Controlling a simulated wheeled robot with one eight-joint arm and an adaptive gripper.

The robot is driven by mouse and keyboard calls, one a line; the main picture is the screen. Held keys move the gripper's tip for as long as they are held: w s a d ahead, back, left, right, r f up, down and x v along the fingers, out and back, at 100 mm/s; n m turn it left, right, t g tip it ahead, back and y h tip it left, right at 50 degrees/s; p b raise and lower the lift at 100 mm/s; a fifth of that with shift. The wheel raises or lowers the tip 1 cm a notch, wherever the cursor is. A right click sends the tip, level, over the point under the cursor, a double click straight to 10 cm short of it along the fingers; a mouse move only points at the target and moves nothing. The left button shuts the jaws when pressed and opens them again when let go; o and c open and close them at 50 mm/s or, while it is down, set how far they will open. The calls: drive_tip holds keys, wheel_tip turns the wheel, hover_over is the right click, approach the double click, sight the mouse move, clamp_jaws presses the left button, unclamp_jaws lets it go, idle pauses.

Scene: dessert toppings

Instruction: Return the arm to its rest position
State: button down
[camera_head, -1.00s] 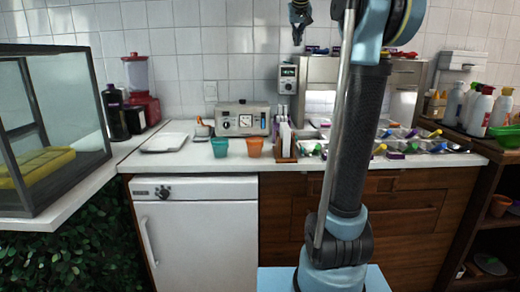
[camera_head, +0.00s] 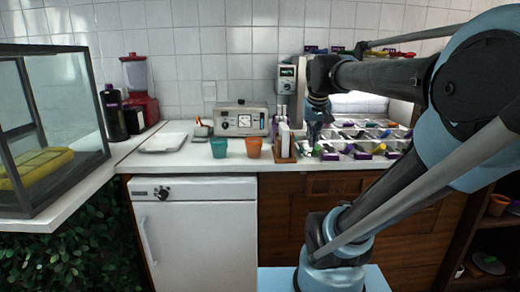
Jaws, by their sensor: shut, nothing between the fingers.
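My gripper (camera_head: 314,138) hangs pointing down at the end of my folded arm, right of the picture's middle. It is shut and empty. From this view it appears in front of the left end of the toppings station, beside the wooden holder with white cards (camera_head: 285,142). My arm is bent, with its elbow at the upper right and its base at the bottom. A teal cup (camera_head: 219,148) and an orange cup (camera_head: 254,147) stand on the counter left of my gripper.
Toppings trays with colored scoops (camera_head: 365,142) lie behind my arm, partly hidden. A grey appliance (camera_head: 241,120), white tray (camera_head: 164,142) and red blender (camera_head: 140,90) stand on the counter. A glass case (camera_head: 85,110) is at left. A white fridge (camera_head: 197,232) stands below.

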drive_tip(key=s+f+g, duration=0.2)
drive_tip(key=s+f, duration=1.3)
drive_tip(key=f, duration=0.5)
drive_tip(key=shift+s+d+f, duration=0.2)
drive_tip(key=shift+s+d, duration=0.1)
drive_tip(key=shift+s, duration=0.1)
drive_tip(key=shift+w+f, duration=0.2)
drive_tip(key=shift+w, duration=0.3)
